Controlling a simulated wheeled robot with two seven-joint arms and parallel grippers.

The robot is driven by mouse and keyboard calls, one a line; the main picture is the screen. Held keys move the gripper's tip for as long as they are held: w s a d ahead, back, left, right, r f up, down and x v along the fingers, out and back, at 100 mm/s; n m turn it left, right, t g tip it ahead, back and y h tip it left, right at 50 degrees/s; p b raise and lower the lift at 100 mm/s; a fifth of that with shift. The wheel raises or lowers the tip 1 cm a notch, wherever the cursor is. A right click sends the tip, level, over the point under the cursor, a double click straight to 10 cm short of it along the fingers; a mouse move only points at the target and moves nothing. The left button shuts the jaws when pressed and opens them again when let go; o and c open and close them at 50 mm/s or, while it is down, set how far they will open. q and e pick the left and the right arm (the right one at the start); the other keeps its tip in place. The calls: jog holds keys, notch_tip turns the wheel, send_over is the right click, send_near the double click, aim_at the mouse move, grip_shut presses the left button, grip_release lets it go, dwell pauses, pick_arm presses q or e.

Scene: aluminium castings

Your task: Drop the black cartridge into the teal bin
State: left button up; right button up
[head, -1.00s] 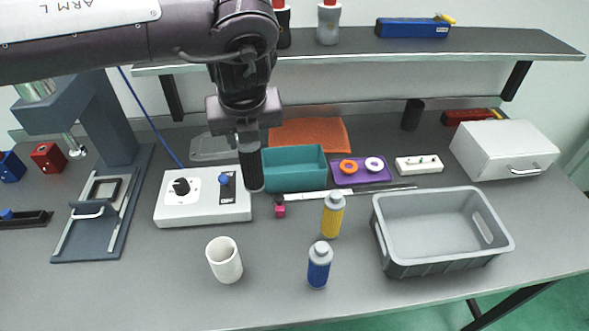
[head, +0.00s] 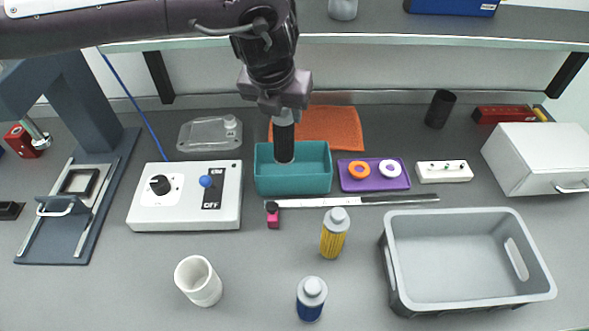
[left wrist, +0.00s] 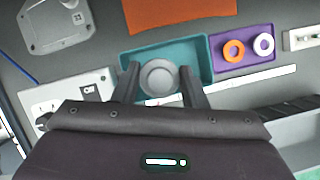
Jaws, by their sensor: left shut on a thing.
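The black cartridge (head: 284,142) is an upright dark cylinder. My left gripper (head: 284,110) is shut on its upper end. The teal bin (head: 293,181) stands at the middle of the table, and the cartridge's lower end shows inside its outline, in front of its back wall. Whether the cartridge touches the bin floor I cannot tell. In the left wrist view the two fingers (left wrist: 160,85) grip the cartridge's round grey end (left wrist: 158,77), with the teal bin (left wrist: 196,50) around and below it. My right gripper is not in view.
A white switch box (head: 186,218) stands left of the bin and a purple tray (head: 373,184) with rings right of it. An orange cloth (head: 335,125) lies behind. A ruler (head: 350,200), yellow bottle (head: 334,236) and grey crate (head: 396,275) are in front.

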aim_at(284, 127)
pick_arm(q)
notch_tip(284, 127, down, 4)
jog(key=shift+r+b, duration=0.1)
jog(key=shift+b, duration=1.05)
jog(key=shift+w+f, duration=0.1)
jog(key=shift+f, duration=0.25)
jog(key=shift+f+b, duration=0.25)
jog(key=shift+b, duration=0.15)
jog(key=o, duration=1.3)
jog(key=shift+o, duration=0.2)
jog(key=shift+r, duration=0.3)
jog(key=b+v, duration=0.1)
jog(key=v, duration=0.6)
jog(key=shift+r, duration=0.15)
